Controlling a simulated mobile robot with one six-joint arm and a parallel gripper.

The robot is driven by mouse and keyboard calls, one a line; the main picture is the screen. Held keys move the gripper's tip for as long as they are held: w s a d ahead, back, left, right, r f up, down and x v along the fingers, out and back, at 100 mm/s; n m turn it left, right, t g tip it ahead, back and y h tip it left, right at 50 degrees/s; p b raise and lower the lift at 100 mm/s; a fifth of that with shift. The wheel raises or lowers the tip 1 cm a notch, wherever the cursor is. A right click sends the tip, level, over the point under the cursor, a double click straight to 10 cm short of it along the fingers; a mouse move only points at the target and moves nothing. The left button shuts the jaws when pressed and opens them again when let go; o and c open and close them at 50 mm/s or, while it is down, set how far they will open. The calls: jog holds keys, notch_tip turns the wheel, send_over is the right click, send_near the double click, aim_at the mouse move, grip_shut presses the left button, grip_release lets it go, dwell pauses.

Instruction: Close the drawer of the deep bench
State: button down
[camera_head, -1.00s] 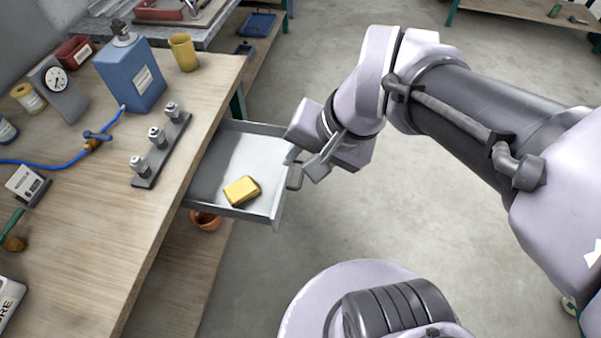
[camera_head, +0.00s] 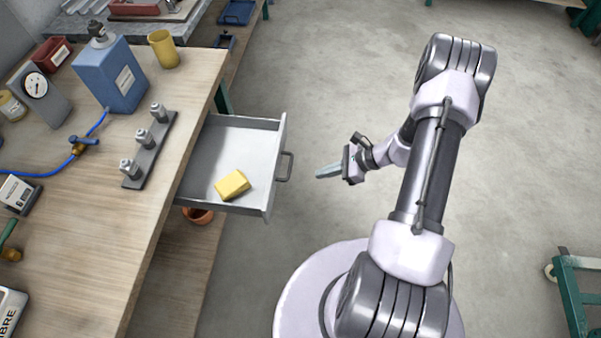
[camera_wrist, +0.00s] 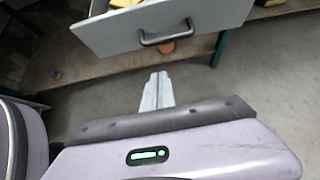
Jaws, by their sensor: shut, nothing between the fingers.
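The drawer (camera_head: 228,133) of the wooden bench (camera_head: 165,205) stands pulled out, with a yellow block (camera_head: 232,185) lying inside it. Its dark bar handle (camera_head: 286,167) is on the front panel, facing my gripper. My gripper (camera_head: 318,174) is to the right of the handle, shut and empty, pointing at the drawer front with a gap between. In the wrist view the drawer front (camera_wrist: 165,22) and handle (camera_wrist: 168,36) show above my gripper (camera_wrist: 158,76), apart from it.
A blue container (camera_head: 112,75), a yellow cup (camera_head: 163,49) and a rail of grey fittings (camera_head: 150,148) stand on the bench top. A terracotta pot (camera_head: 198,215) sits below the drawer. The floor to the right is clear, with a green frame (camera_head: 575,295) at lower right.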

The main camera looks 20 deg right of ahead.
jog(key=w+a+f+b, duration=0.1)
jog(key=w+a, duration=0.2)
jog(key=a, duration=0.3)
jog(key=shift+w+f, duration=0.2)
jog(key=shift+f, duration=0.2)
jog(key=shift+a, duration=0.1)
jog(key=b, duration=0.6)
send_near(225, 172)
jog(key=w+a, duration=0.1)
jog(key=a, duration=0.1)
jog(key=w+a+f, duration=0.1)
jog(key=a, duration=0.1)
jog(key=w+a+f, duration=0.1)
jog(key=a, duration=0.1)
jog(key=shift+w, duration=0.2)
jog(key=shift+w+a, duration=0.15)
jog(key=shift+a+r, duration=0.1)
jog(key=shift+r, duration=0.1)
jog(key=shift+w+r, duration=0.1)
